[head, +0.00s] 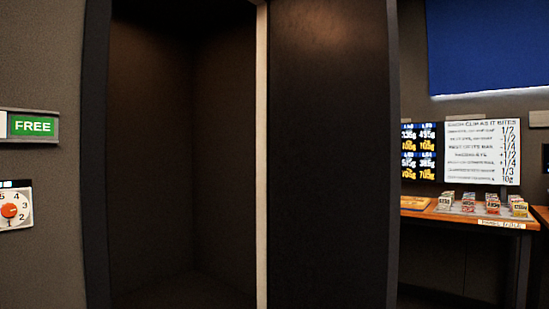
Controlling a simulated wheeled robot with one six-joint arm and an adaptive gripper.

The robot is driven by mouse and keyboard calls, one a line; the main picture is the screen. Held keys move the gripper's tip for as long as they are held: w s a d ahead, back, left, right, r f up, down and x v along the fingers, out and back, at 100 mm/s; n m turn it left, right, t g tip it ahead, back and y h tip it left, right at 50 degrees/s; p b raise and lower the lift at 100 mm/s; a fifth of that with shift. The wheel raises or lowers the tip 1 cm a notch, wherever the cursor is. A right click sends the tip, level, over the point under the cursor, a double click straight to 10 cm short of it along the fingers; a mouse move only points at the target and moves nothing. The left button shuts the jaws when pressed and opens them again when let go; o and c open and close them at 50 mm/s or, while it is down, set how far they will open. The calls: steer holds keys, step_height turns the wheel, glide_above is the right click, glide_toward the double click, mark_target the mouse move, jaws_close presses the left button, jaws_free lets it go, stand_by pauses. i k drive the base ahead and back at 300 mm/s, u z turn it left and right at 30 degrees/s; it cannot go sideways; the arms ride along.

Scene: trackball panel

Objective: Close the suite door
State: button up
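The suite door (328,150) seems to be the dark upright panel in the middle of the head view. Its pale vertical edge (262,160) faces left. To the left of that edge, the doorway (180,150) stands open onto a dark, bare interior with a corner visible. A dark frame post (97,150) bounds the doorway on the left. I cannot tell whether the panel slides or swings, and no handle shows on it. My gripper is not in view.
On the left wall are a green "FREE" sign (33,126) and a white dial with an orange knob (10,211). At right, a wooden counter (423,213) holds small packets (467,203) below a price board (420,152) and a white chart (483,153).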

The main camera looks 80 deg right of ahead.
mark_target(335, 110)
steer(key=u, duration=0.65)
steer(key=k, duration=2.85)
steer(key=z, duration=2.25)
